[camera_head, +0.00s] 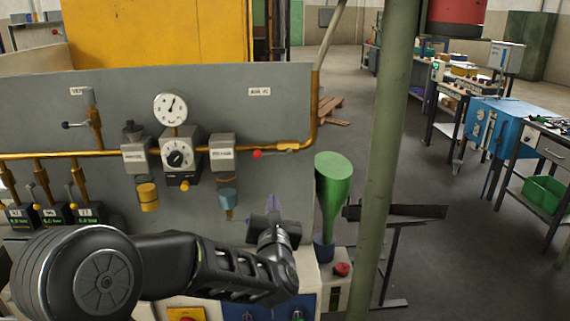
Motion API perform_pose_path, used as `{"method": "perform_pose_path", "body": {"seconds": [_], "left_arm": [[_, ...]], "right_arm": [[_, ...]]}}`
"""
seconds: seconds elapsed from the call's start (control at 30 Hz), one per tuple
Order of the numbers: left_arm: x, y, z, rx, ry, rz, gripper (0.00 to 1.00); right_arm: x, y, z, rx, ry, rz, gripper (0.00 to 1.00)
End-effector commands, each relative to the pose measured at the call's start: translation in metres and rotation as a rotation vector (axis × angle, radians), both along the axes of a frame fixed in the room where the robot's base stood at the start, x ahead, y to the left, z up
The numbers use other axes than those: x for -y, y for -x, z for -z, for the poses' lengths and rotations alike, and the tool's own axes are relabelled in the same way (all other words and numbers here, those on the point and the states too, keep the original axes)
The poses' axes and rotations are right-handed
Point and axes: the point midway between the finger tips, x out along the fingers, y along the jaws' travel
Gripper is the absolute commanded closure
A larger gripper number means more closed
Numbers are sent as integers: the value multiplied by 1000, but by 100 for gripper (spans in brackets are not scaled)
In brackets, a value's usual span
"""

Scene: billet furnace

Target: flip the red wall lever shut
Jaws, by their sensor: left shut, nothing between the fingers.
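The red wall lever shows as a small red knob (257,154) beside the brass pipe on the grey panel, just left of a brass valve body (288,147). The handle between them is too small to make out, so I cannot tell its exact angle. My left gripper (273,205) is in front of the panel, below the red knob and apart from it. Its fingers point up and look shut and empty; they are small and partly hidden by the wrist. My right gripper is not in view.
The brass pipe (60,155) runs across the panel (270,115) past a gauge (171,108) and a dial box (179,154). A green funnel-like vessel (333,190) and a thick green post (388,160) stand right of my gripper. A red button (341,269) sits low down.

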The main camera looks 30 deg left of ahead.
Motion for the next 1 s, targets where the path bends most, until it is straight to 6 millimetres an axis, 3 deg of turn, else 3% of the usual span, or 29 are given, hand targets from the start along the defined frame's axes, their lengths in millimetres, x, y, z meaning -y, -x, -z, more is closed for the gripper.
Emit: {"method": "perform_pose_path", "body": {"seconds": [0.23, 0.67, 1.0], "left_arm": [[-5, 4, -6, 161, 174, -19, 100], [-6, 2, -6, 166, 185, -16, 100], [-27, -26, -10, 164, 184, -18, 100]], "right_arm": [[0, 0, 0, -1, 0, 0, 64], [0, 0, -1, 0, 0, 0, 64], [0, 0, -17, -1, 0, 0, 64]]}}
